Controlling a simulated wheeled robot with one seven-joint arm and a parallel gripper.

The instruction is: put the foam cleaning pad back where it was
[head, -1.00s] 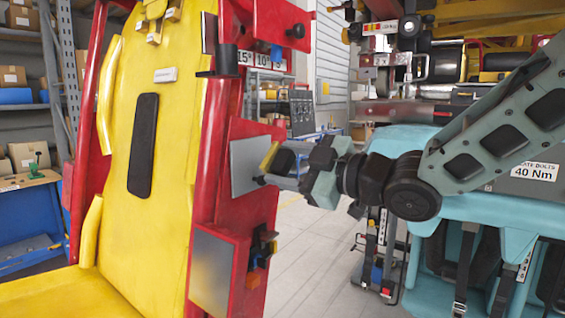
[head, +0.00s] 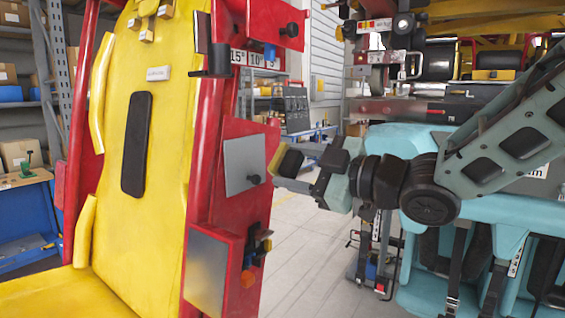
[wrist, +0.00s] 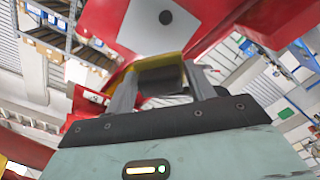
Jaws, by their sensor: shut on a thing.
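The foam cleaning pad (head: 291,162), a dark block with a yellow face, is at the end of my arm in the head view. My gripper (head: 287,174) is shut on it. The wrist view shows the dark pad (wrist: 160,82) between the two grey fingers, with its yellow face on the far side. The pad is beside a grey metal plate (head: 240,158) with a black knob, on the red side of the yellow seat. In the head view the pad appears just right of the plate, with a small gap; its depth I cannot tell.
The yellow seat (head: 165,190) with a black back pad stands at left. A lower red box (head: 212,268) carries a grey plate and small black, blue and orange parts. Teal seats (head: 470,225) with straps stand at right. Open floor (head: 310,250) lies between.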

